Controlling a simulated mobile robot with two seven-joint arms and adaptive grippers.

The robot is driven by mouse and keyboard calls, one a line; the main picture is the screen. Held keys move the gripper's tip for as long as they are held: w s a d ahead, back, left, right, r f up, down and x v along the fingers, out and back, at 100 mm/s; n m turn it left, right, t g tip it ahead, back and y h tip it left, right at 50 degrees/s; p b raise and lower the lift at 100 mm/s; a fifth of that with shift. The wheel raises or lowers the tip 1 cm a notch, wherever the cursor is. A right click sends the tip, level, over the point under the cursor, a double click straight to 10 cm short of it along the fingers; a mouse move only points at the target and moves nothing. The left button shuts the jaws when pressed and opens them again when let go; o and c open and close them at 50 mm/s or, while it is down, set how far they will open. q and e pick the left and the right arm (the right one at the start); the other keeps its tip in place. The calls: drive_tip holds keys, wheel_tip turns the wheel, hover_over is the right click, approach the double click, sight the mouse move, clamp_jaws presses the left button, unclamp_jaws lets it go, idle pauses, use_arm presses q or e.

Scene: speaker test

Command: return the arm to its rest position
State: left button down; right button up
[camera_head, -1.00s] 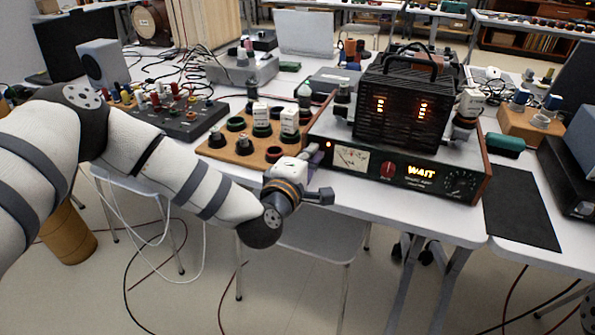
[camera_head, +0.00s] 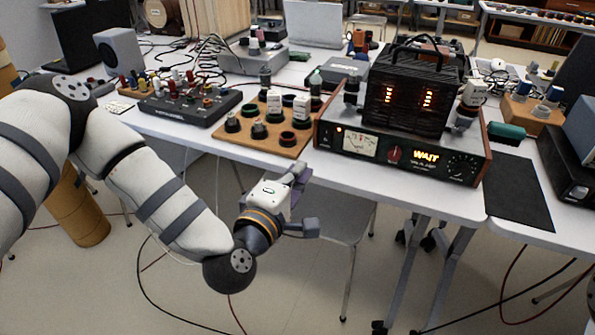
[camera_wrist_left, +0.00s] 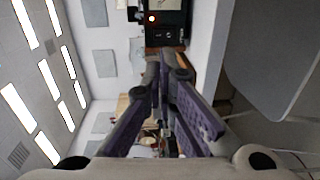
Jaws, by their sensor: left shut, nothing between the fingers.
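My left arm comes in from the left, white with grey bands, and bends at a dark elbow below the table's front edge. My left gripper (camera_head: 297,174) is in front of that edge, below the wooden socket board and left of the tube tester. It is shut and empty. In the left wrist view its purple-padded fingers (camera_wrist_left: 164,68) come together with nothing held between them. My right gripper is not in view.
A grey chair seat (camera_head: 330,222) is below the gripper. A brown cylinder (camera_head: 78,212) stands at left.

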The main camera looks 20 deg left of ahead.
use_arm(q)
drive_tip(key=s+d+f+m+g+h+p, duration=0.1)
drive_tip(key=s+d+f+m+g+h, duration=0.3)
drive_tip(key=s+f, duration=0.6)
drive_tip(key=s+d+f+m+g+y+p, duration=0.1)
drive_tip(key=s+d+f+m+g, duration=0.1)
drive_tip(key=s+f+m+g, duration=0.75)
drive_tip(key=s+a+m+g+y+p, duration=0.1)
drive_tip(key=s+a, duration=0.4)
drive_tip(key=s, duration=0.7)
drive_tip(key=s+a+m+g+y, duration=0.2)
drive_tip(key=s+a+g, duration=0.3)
drive_tip(key=s, duration=0.7)
drive_tip(key=shift+s+a+m+y+p, duration=0.3)
drive_tip(key=shift+a+m+p, duration=0.05)
drive_tip(key=shift+a, duration=0.3)
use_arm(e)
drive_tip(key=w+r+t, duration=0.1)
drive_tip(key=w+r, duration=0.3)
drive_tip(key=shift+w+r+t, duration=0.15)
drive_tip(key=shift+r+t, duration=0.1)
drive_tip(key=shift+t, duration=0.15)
